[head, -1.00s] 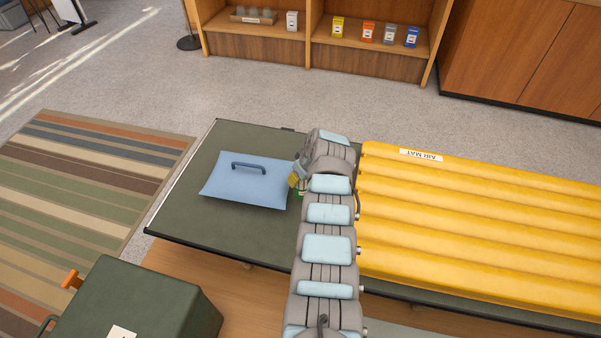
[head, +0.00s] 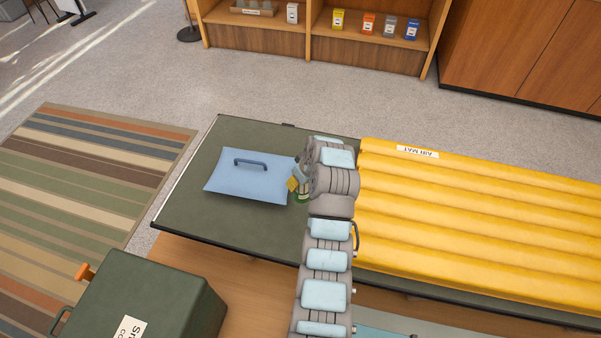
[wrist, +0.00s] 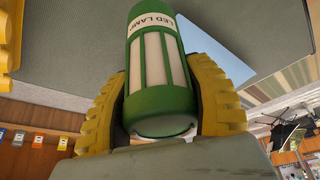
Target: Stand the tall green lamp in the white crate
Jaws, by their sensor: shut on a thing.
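The green lamp (wrist: 160,98) has pale panels and a label reading LED LAMP. In the wrist view it fills the space between the yellow fingers of my gripper (wrist: 160,105), which is shut on it. In the head view my gripper (head: 294,184) shows only as a bit of yellow beside my arm, at the right edge of the blue lid. A small green part of the lamp (head: 303,197) shows just below it; my arm hides the rest. I cannot tell how far the lamp is above the table. No white crate can be made out in either view.
A blue lid with a handle (head: 249,177) lies on the dark green table (head: 195,220). A ribbed yellow air mat (head: 480,220) covers the table's right side. A dark green box (head: 150,300) stands at front left.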

